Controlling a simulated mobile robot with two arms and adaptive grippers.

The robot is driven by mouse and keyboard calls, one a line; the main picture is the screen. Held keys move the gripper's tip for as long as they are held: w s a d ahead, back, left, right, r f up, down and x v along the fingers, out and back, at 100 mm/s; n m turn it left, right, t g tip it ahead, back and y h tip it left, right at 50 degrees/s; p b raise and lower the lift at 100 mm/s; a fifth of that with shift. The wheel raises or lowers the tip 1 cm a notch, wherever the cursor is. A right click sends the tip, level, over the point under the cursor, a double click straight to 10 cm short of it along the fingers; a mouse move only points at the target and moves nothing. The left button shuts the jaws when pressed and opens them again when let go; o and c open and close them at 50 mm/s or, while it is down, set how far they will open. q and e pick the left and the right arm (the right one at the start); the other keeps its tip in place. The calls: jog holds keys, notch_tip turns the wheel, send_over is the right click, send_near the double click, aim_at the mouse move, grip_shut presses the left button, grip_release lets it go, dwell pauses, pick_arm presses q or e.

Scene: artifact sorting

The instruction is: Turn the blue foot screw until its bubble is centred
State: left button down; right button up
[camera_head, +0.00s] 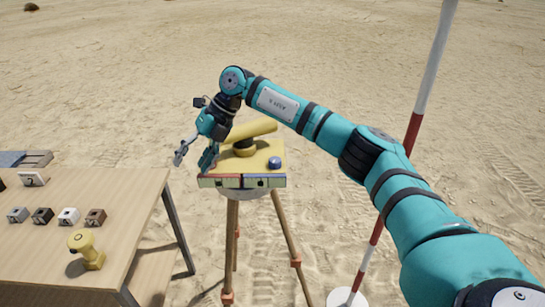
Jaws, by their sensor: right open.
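A yellow levelling instrument plate (262,150) stands on a wooden tripod (234,235) in the middle of the view. A dark blue knob, the blue foot screw (275,163), sits on the plate's right side. A yellow telescope tube (250,131) lies behind it on a dark mount. The plate's front edge has a red strip at left and a blue strip (265,182) at right; any bubble is too small to read. My right gripper (193,158) is open at the plate's left end, apart from the blue screw, and hides part of that end. My left gripper is out of view.
A wooden table (130,205) at left holds several small marked cubes (68,215), a numbered block (33,179) and a yellow instrument (87,250). A red-and-white pole (423,95) rises behind my right arm from a white base (346,298). Open sand lies behind.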

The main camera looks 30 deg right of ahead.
jog(key=s+d+r+m+h, duration=0.15)
jog(key=d+r+h, duration=0.5)
jog(key=d, duration=0.75)
notch_tip(320, 180, up, 5)
jog(key=m+g, duration=0.1)
jog(key=m, duration=0.1)
send_over(275, 159)
jog(key=shift+h, duration=0.25)
notch_tip(275, 159, down, 16)
jog(key=p, duration=0.4)
jog(key=shift+s+f, duration=0.1)
jog(key=shift+f, duration=0.15)
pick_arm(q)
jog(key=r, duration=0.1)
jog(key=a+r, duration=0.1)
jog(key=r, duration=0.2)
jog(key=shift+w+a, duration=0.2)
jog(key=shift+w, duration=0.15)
pick_arm(e)
jog(key=c, duration=1.1)
jog(key=shift+c, duration=0.2)
